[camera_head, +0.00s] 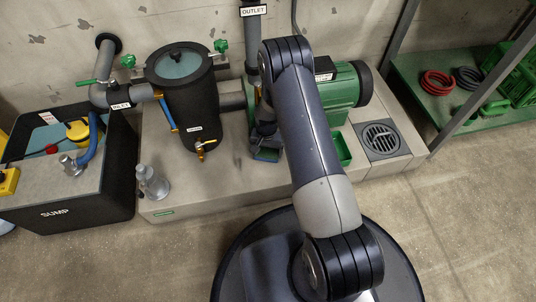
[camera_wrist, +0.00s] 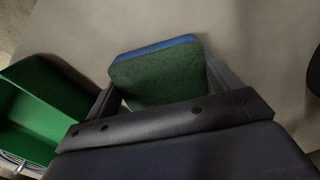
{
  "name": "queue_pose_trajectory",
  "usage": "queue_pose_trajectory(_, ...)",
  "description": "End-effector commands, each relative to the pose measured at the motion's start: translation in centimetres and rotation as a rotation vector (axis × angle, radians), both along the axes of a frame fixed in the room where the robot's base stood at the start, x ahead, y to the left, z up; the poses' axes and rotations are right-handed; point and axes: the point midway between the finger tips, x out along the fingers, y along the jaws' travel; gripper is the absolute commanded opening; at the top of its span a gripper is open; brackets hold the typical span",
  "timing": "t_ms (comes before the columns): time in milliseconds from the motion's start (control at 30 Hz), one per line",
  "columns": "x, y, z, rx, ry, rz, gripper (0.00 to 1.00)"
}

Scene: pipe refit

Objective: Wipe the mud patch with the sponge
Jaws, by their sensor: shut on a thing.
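The sponge (camera_wrist: 160,75), green on its broad face with a blue layer along the far edge, is in the wrist view. My gripper (camera_wrist: 164,80) is shut on it, one finger at each side. In the head view my gripper (camera_head: 265,146) is low over the concrete plinth, between the black filter vessel and the green pump, partly behind my own arm. The sponge (camera_head: 267,155) shows there as a small blue-green piece. I cannot tell whether it touches the plinth. I see no clear mud patch; the arm and gripper hide part of the plinth.
A green open tray (camera_head: 341,148) stands right of my gripper, beside a drain grate (camera_head: 381,138). The black vessel (camera_head: 190,98) with a brass tap is on the left, the green pump (camera_head: 345,85) behind. A metal fitting (camera_head: 152,182) stands at the plinth's front left.

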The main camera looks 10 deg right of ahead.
Motion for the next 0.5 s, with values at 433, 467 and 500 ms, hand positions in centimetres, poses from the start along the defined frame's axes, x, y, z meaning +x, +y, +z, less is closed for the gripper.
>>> queue_pose_trajectory(433, -1.9, 0.0, -0.4, 0.000, 0.008, -0.001, 0.67)
queue_pose_trajectory(467, -2.2, 0.0, -0.4, 0.000, 0.008, -0.001, 0.67)
queue_pose_trajectory(500, -2.6, 0.0, -0.4, 0.000, 0.010, -0.001, 0.67)
